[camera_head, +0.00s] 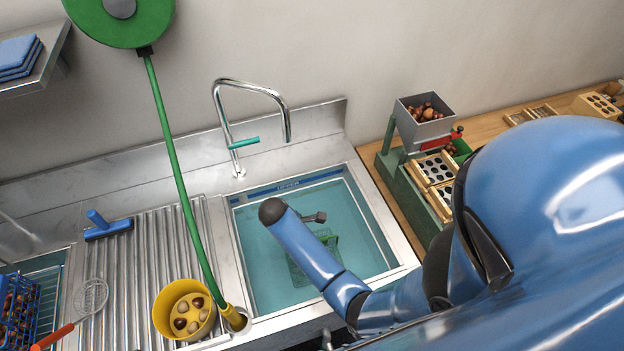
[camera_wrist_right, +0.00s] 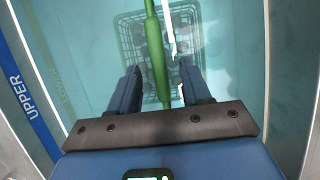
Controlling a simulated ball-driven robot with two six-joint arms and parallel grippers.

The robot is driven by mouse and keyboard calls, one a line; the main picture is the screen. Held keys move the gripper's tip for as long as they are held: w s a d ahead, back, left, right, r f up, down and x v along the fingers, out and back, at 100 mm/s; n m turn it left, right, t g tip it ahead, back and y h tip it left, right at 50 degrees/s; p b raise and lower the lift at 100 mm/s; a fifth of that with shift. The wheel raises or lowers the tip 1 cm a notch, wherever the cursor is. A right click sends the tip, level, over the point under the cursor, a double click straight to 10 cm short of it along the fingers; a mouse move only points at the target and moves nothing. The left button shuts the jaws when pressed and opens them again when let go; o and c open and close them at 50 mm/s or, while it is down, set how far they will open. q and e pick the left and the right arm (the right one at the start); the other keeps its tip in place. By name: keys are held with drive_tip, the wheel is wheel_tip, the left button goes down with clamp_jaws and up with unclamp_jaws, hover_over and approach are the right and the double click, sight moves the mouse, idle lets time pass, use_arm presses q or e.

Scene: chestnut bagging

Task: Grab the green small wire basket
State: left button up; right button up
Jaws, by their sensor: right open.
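The green small wire basket (camera_head: 297,272) is in the water-filled sink basin, partly hidden by my right arm in the head view. In the right wrist view the basket's dark mesh (camera_wrist_right: 128,38) lies below the jaws, with round dark shapes in it. Its thick green handle (camera_wrist_right: 154,50) runs upright in the picture between the two fingers. My right gripper (camera_wrist_right: 160,82) is open around the handle, with a gap on each side. I cannot tell how far the fingers are above the basket rim. My left gripper is in neither view.
The sink basin (camera_head: 250,312) has steel edges around it and a tap (camera_head: 286,125) behind. A blue basket (camera_head: 20,305) is far left.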

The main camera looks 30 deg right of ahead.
drive_tip(key=shift+x, duration=1.1)
drive_tip(key=shift+p+x, duration=0.55)
drive_tip(key=shift+x, duration=1.5)
drive_tip(key=shift+d, duration=0.1)
drive_tip(key=shift+c, duration=0.5)
clamp_jaws()
